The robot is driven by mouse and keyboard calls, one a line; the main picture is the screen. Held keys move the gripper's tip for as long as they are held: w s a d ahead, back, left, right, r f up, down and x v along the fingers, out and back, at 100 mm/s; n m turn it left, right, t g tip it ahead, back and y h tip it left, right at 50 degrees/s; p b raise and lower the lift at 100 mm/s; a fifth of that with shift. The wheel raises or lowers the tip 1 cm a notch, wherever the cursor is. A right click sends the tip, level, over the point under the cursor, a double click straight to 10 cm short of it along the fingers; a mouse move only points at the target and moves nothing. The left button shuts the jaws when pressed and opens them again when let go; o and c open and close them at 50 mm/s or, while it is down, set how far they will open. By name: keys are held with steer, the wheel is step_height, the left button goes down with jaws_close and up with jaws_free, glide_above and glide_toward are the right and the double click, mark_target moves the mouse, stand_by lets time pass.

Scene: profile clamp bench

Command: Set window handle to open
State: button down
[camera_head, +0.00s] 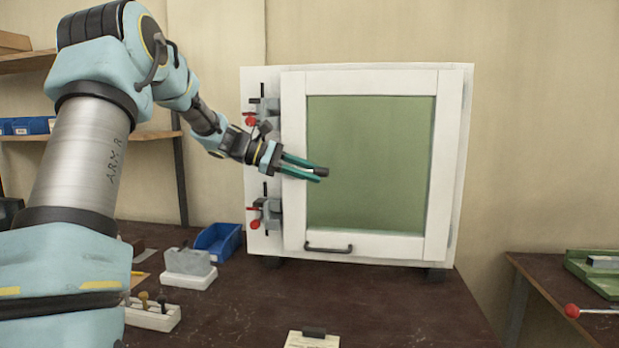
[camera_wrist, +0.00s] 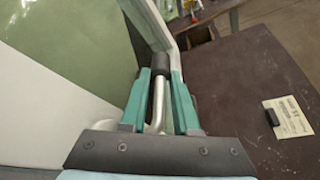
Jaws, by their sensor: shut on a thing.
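The white window (camera_head: 293,215) with a green pane (camera_head: 370,160) stands upright on the bench. My gripper (camera_head: 318,174) is at its left stile, fingers pointing right. The fingers lie along both sides of the window handle, a silver lever with a black end. The lever (camera_wrist: 158,100) shows between the green fingers in the wrist view, and its black end (camera_wrist: 160,65) reaches to the fingertips. In the head view the handle points right, roughly level; its base is hidden by my gripper.
Clamps with red knobs (camera_head: 268,213) sit at the window's left edge, close to my wrist. A dark pull bar (camera_head: 330,249) is on the bottom rail. A blue bin (camera_head: 218,241) and a grey block (camera_head: 188,262) stand at left; a card (camera_head: 312,340) lies in front.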

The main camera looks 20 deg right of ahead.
steer(key=shift+r, duration=0.1)
stand_by(0.4)
steer(key=c, duration=0.6)
jaws_free()
steer(key=shift+c, duration=0.2)
steer(key=b+v, duration=0.2)
steer(key=v, duration=0.8)
steer(key=shift+a+b, duration=0.3)
steer(key=shift+a, duration=0.1)
steer(key=shift+w, duration=0.1)
